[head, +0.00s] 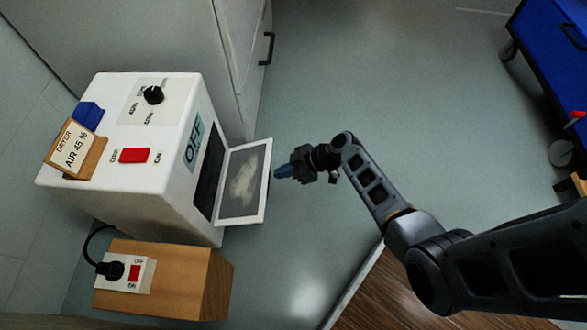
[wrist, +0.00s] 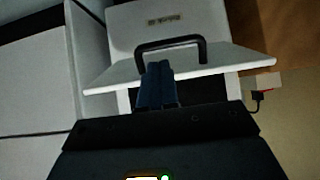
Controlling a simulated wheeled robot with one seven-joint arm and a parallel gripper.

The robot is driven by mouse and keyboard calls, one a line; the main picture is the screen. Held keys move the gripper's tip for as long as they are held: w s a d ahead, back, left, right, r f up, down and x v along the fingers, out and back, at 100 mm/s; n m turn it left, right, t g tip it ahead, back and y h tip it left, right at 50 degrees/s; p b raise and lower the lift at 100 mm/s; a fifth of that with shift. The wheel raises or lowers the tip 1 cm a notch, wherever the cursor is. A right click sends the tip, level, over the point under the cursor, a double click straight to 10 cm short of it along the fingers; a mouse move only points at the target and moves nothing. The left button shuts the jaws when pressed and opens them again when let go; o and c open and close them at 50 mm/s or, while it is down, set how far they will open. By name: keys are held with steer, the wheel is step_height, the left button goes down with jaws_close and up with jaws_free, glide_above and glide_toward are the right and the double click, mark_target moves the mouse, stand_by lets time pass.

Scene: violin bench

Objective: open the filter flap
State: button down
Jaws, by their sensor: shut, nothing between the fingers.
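The filter flap (head: 261,191) is a white-framed panel with a grey, lint-marked mesh. It stands swung out from the white dryer box (head: 150,207), with a dark opening (head: 207,168) beside it. In the wrist view the flap (wrist: 235,67) fills the upper middle and carries a black bar handle (wrist: 187,41). My gripper (head: 277,172) is shut and empty, just right of the flap's outer edge. In the wrist view its blue fingertips (wrist: 158,72) overlap the left part of the handle; I cannot tell whether they touch it.
A wooden block (head: 215,285) with a switched socket (head: 122,274) stands below the dryer. A grey cabinet (head: 190,45) is behind it. A blue cart (head: 550,50) stands at the upper right. The floor (head: 400,90) between is clear.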

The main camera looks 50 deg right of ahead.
steer(key=shift+b+x, duration=0.35)
steer(key=shift+x, duration=1.25)
